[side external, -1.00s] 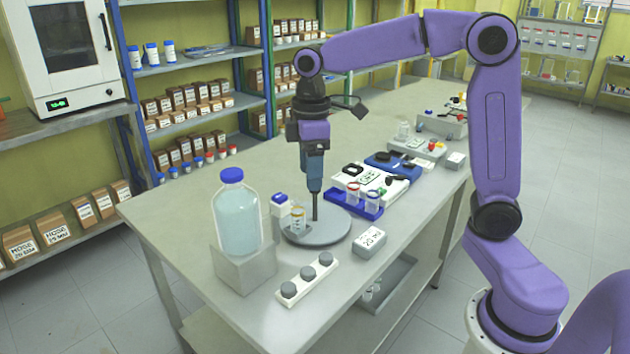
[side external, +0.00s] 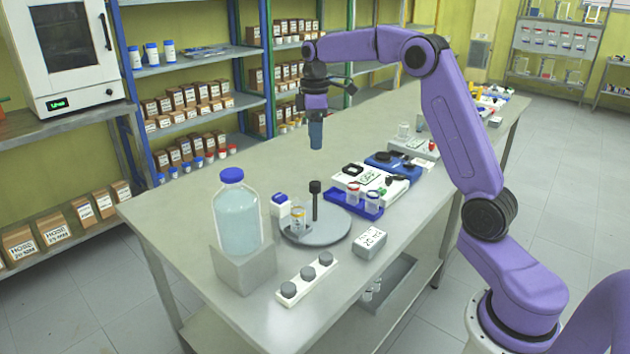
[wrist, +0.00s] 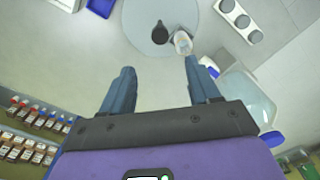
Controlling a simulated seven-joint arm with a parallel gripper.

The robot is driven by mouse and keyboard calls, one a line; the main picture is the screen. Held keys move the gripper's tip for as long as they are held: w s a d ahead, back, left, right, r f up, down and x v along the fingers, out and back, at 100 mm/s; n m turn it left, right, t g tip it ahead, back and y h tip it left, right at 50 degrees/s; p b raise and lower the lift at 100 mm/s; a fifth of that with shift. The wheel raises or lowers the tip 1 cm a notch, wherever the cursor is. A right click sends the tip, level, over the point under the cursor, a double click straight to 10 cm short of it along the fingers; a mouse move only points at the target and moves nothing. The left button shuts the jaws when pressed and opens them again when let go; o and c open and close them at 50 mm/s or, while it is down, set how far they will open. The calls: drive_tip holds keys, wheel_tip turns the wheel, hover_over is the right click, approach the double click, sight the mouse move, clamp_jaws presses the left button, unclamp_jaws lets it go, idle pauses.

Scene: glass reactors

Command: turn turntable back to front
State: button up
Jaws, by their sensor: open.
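The turntable (side external: 322,234) is a round grey disc on the bench with a dark upright post (side external: 315,203) near its middle. My gripper (side external: 316,147) hangs above and behind the turntable, clear of the post. In the wrist view my gripper (wrist: 159,65) is open, and its two fingers are apart with nothing between them.
A large blue-capped bottle (side external: 236,215) stands in a grey block left of the turntable. A strip with three grey knobs (side external: 307,279) and a labelled box (side external: 370,242) are in front. A blue rack (side external: 368,204) is to the right.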

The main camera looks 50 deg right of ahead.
sight(315, 183)
wheel_tip(315, 183, down, 14)
drive_tip(key=shift+r, duration=0.2)
idle(0.4)
clamp_jaws()
